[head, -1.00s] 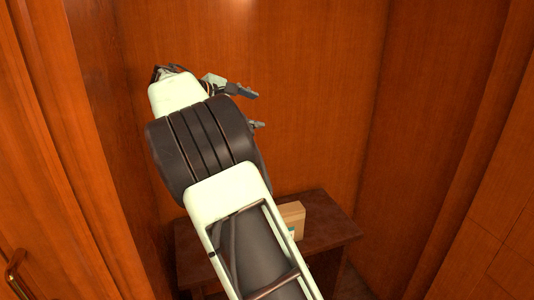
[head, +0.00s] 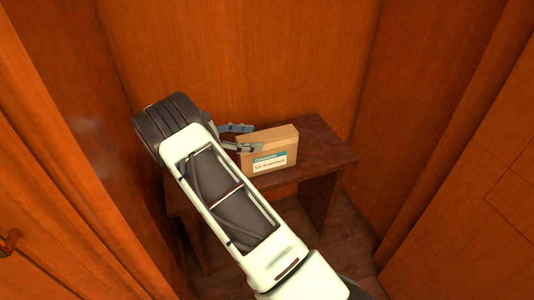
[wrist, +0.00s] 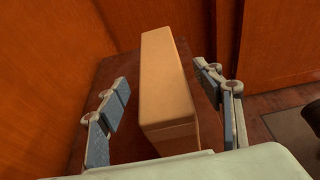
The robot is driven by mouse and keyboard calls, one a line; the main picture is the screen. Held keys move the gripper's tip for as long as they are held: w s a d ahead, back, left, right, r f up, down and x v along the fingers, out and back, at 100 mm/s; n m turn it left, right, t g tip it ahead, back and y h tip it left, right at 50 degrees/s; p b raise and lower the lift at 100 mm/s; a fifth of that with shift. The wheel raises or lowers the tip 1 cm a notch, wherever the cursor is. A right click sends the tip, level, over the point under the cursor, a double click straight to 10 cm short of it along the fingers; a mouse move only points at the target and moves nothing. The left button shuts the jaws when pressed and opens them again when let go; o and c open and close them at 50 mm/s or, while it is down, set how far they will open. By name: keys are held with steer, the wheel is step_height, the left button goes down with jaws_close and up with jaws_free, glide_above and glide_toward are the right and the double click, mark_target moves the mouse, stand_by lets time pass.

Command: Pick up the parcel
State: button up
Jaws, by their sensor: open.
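The parcel (head: 268,149) is a tan cardboard box with a white and teal label on its front. It stands on a dark wooden table (head: 325,152). In the wrist view the parcel (wrist: 168,85) lies between the two open fingers of my gripper (wrist: 162,98), with a gap on each side. In the head view my gripper (head: 249,138) is at the parcel's left end, one finger toward the back and one toward the front. My arm hides the left part of the table.
Wooden panel walls (head: 250,60) close in behind the table and on both sides. A dark handle (head: 9,241) is on the panel at the lower left. The table top right of the parcel is clear.

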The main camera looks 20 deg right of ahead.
mark_target(267, 138)
steer(key=b+x, duration=0.1)
steer(key=x, duration=0.4)
steer(key=shift+s+d+f+b, duration=0.15)
steer(key=shift+f+b, duration=0.1)
steer(key=shift+b, duration=0.1)
steer(key=shift+d, duration=0.3)
jaws_close()
steer(key=shift+r, duration=0.1)
